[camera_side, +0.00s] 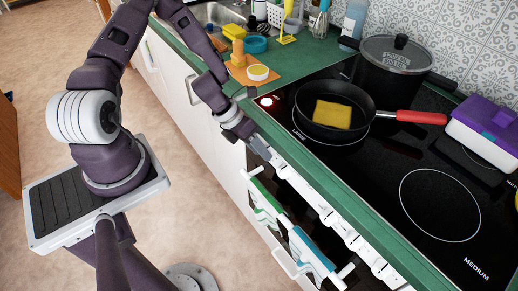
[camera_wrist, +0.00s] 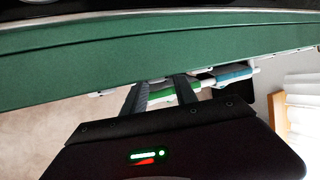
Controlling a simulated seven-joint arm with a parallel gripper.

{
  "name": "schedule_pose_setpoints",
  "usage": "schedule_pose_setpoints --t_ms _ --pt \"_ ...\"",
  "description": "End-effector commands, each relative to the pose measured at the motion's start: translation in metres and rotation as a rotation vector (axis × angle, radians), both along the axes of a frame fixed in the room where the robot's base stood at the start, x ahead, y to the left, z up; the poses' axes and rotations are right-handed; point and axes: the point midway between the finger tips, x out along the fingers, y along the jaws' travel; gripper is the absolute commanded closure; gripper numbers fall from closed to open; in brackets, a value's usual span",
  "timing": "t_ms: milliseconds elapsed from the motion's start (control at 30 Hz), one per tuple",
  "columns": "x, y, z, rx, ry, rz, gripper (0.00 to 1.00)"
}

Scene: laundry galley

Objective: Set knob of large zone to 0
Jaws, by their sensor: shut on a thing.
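The stove's white control panel (camera_side: 318,200) runs below the green counter edge, with several white knobs along it. My gripper (camera_side: 262,150) is at the panel's far left end, shut on the end knob there, which the fingers mostly hide. I cannot read the knob's mark or angle. In the wrist view the two dark fingers (camera_wrist: 163,88) stand a little apart, tips under the green edge. The large zone, labelled LARGE, is under a black pan (camera_side: 336,108) with a yellow sponge (camera_side: 332,114) in it.
A red pan handle (camera_side: 421,117) points right. A lidded pot (camera_side: 395,68) and a purple-lidded box (camera_side: 490,125) stand on the hob. Towels (camera_side: 312,252) hang on a rail below the panel, close to my gripper. The floor at left is open.

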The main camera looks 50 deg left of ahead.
Motion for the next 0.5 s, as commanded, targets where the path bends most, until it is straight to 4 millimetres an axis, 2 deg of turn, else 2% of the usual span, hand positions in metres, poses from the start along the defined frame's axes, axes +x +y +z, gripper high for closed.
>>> schedule_pose_setpoints --t_ms 233,500 --pt "-0.0001 0.0034 -0.0022 -0.198 0.002 0.004 1.00" --pt "-0.0008 0.0033 -0.0017 -0.233 0.001 0.001 1.00"
